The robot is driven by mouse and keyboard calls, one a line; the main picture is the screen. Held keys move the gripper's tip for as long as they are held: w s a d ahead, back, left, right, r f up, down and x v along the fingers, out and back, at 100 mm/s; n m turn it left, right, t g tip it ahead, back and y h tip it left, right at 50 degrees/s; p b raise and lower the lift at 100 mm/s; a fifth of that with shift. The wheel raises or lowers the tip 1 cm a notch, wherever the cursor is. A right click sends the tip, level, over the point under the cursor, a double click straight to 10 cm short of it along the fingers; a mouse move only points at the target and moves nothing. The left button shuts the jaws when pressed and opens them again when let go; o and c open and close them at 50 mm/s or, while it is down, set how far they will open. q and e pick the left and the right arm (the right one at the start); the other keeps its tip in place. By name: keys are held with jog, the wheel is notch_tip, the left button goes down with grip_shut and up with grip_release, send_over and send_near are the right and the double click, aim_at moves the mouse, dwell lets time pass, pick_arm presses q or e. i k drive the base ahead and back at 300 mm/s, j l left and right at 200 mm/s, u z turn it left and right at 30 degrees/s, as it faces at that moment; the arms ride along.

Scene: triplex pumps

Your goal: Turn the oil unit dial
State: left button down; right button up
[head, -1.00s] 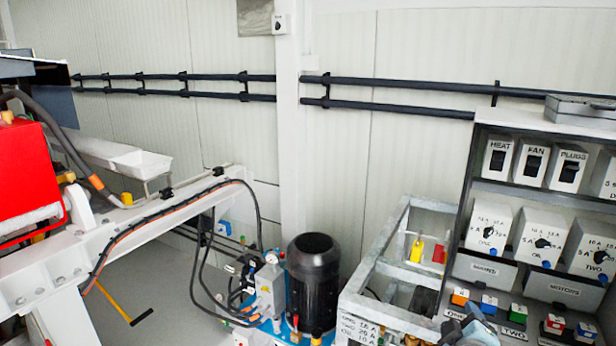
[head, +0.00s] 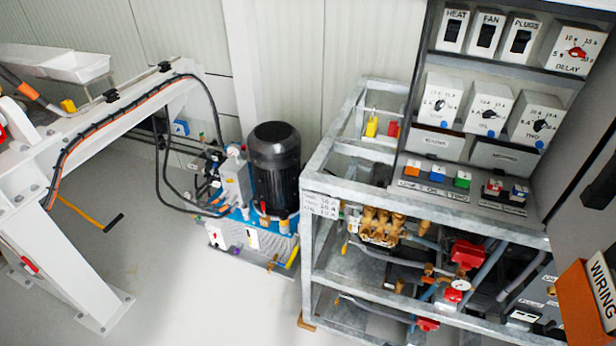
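The oil dial (head: 491,115) is a black knob on the middle white box of a row of three on the grey control panel. Small scale markings surround it and the label below appears to read OIL. The knob's exact setting is too small to read. A similar dial box (head: 441,103) is to its left, and the dial box labelled TWO (head: 541,125) is to its right. Neither of my grippers shows in the head view.
A galvanized frame (head: 335,170) with pumps and pipes stands below and left of the panel. A black motor (head: 275,165) on a blue unit stands further left. A sign reading WIRING (head: 600,290) is at the lower right.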

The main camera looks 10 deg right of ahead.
aim_at(488, 114)
jog(key=z, duration=1.3)
jog(key=i+j, duration=0.1)
jog(key=j, duration=0.3)
jog(key=i+j+z, duration=0.1)
jog(key=j, duration=0.7)
jog(key=i+z, duration=0.05)
